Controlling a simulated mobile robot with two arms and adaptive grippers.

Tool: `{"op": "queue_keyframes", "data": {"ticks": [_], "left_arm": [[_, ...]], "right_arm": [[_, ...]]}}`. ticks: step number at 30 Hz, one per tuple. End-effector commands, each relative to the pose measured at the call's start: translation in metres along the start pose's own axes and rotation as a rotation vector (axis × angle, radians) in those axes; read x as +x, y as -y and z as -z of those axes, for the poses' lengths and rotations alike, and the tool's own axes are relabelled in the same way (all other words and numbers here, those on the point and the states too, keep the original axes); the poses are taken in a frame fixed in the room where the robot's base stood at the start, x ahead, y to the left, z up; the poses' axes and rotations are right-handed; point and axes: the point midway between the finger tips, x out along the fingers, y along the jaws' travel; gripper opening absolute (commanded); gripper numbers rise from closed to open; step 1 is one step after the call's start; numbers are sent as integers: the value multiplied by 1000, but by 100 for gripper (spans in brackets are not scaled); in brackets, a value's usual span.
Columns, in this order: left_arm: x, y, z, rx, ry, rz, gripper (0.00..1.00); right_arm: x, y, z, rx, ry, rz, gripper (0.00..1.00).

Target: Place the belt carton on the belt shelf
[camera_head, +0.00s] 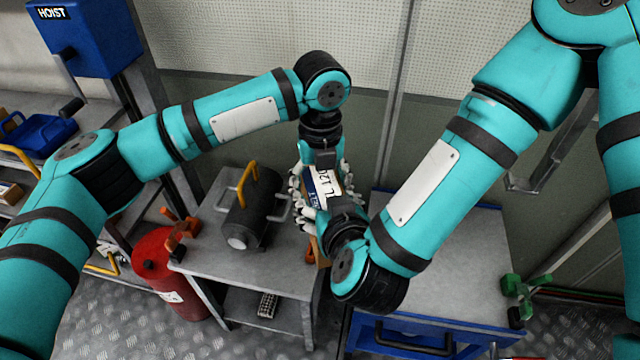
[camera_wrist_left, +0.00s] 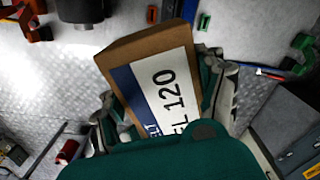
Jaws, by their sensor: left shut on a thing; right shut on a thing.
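The belt carton is a brown box with a white and blue label; the label reads "120" at its end. In the head view the carton (camera_head: 327,184) is held up near the middle, partly hidden by both grippers. In the left wrist view the carton (camera_wrist_left: 160,90) is tilted, with grey fingers on both of its sides. My left gripper (camera_head: 312,172) comes from above and is shut on the carton. My right gripper (camera_head: 328,212) comes from below right and is shut on it too. I cannot tell which shelf is the belt shelf.
A grey cart (camera_head: 216,256) below carries a dark cylinder with a yellow handle (camera_head: 248,207). A blue-fronted workbench (camera_head: 450,262) stands at right, its top largely bare. A red drum (camera_head: 172,272) stands at left. Shelves with a blue tray (camera_head: 45,135) are at far left.

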Motion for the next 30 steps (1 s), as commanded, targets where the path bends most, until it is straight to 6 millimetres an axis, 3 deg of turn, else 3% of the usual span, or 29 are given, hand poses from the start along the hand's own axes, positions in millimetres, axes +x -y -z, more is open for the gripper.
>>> {"op": "queue_keyframes", "data": {"ticks": [2, 3, 9, 20, 30], "left_arm": [[0, 4, 2, 7, 0, 11, 23], [-1, 4, 2, 7, 1, 12, 23], [-1, 4, 2, 6, 0, 10, 23], [-1, 2, 1, 4, 1, 7, 23], [-1, 2, 1, 3, 1, 6, 22]], "right_arm": [[-2, 7, 3, -1, -7, 20, 24], [-2, 7, 3, -1, -7, 21, 76], [-1, 5, 2, 0, -5, 17, 100], [-4, 3, 8, 1, -5, 10, 100], [-34, 3, 63, 4, -9, 12, 100]]}}
